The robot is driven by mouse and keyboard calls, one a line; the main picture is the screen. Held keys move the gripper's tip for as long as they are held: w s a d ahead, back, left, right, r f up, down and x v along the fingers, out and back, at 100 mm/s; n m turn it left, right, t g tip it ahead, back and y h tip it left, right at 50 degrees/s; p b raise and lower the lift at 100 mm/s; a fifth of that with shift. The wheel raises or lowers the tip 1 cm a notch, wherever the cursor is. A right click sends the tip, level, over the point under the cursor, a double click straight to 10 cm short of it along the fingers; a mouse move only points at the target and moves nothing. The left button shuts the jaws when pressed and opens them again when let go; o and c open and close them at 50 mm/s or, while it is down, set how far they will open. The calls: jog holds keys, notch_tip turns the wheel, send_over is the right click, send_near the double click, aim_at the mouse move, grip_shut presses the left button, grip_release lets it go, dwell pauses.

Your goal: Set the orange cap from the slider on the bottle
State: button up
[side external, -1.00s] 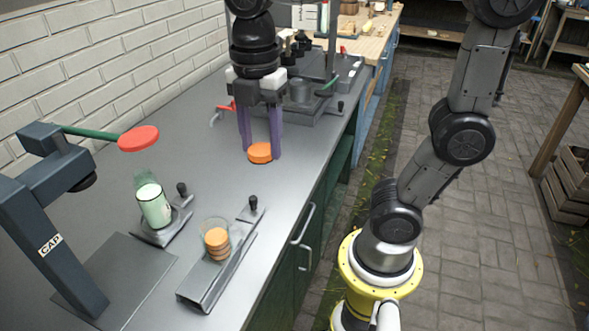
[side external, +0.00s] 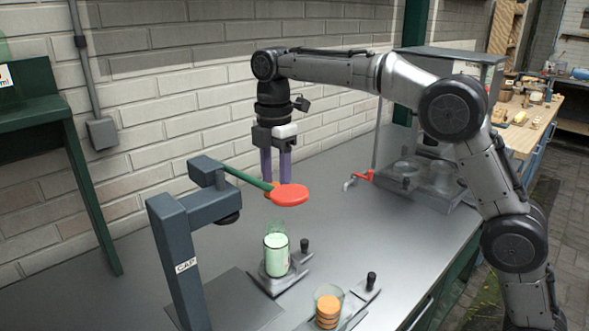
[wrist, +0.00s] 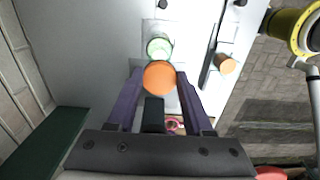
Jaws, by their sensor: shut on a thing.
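My gripper (side external: 276,178) is shut on an orange cap (wrist: 160,77) between its purple fingertips. In the side view the red paddle hides most of that cap. The bottle (side external: 277,258), clear with pale green contents, stands upright in a grey holder. No cap shows on its top. The held cap is above the table, beyond the bottle on the wall side in the side view. In the wrist view the bottle (wrist: 160,46) appears just past the cap. The slider (side external: 363,296) carries a clear tube with stacked orange caps (side external: 327,312), also seen in the wrist view (wrist: 226,64).
A dark post marked CAP (side external: 180,262) has a green lever with a red paddle (side external: 289,198) reaching in front of my fingers. A grey machine (side external: 425,175) with a red-handled tap stands farther back. The brick wall is behind; open tabletop lies between.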

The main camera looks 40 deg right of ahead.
jog(key=shift+f, duration=2.25)
jog(key=shift+f, duration=0.1)
jog(key=shift+f, duration=0.5)
jog(key=shift+f, duration=0.2)
jog(key=shift+f, duration=0.25)
jog(key=shift+f, duration=0.25)
jog(key=o, duration=1.4)
jog(key=shift+c, duration=0.2)
